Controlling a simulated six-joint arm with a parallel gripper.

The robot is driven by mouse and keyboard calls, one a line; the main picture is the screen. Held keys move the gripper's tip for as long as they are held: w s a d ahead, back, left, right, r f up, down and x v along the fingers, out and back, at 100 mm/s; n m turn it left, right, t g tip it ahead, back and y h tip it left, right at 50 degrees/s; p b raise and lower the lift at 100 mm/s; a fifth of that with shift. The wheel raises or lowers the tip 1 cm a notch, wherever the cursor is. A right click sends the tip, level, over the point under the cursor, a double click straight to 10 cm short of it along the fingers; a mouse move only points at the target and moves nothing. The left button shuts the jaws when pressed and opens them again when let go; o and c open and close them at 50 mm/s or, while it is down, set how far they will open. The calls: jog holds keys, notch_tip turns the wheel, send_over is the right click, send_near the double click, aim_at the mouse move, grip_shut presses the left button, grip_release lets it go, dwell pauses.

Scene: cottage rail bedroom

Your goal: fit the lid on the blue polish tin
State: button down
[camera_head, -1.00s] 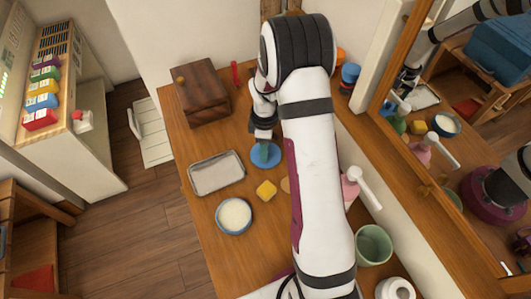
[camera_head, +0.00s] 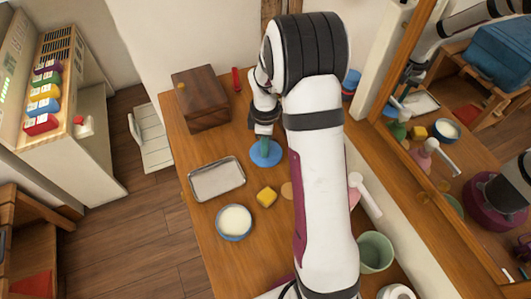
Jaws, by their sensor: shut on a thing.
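The round blue lid (camera_head: 266,155) has a greenish upright knob in its middle. My gripper (camera_head: 264,136) is above it, shut on the knob. The fingertips are small and partly hidden by my wrist. The lid looks roughly level; whether it is clear of the table, I cannot tell for sure. The blue polish tin (camera_head: 234,237) stands open on the table, with a white filling. It is below and left of the lid in the picture, apart from it.
A metal tray (camera_head: 217,179) lies left of the lid. A yellow block (camera_head: 267,197) sits between lid and tin. A dark wooden box (camera_head: 201,99) stands at the back left. A green cup (camera_head: 375,251) and a mirror (camera_head: 450,165) are at right. My arm hides part of the table.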

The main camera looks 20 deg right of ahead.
aim_at(259, 158)
notch_tip(259, 158, up, 4)
jog(key=shift+r, duration=0.2)
jog(key=shift+s+a+r, duration=0.25)
jog(key=shift+a+r, duration=0.2)
jog(key=shift+a, duration=0.15)
jog(key=shift+s+a+r, duration=0.25)
jog(key=shift+a+r, duration=0.15)
jog(key=shift+a, duration=0.2)
jog(key=s+a+f+m, duration=0.1)
jog(key=s+a+m, duration=0.2)
jog(key=s+a, duration=0.9)
jog(key=shift+s+a, duration=0.25)
jog(key=shift+s, duration=0.2)
jog(key=shift+f, duration=2.9)
jog(key=shift+f, duration=0.55)
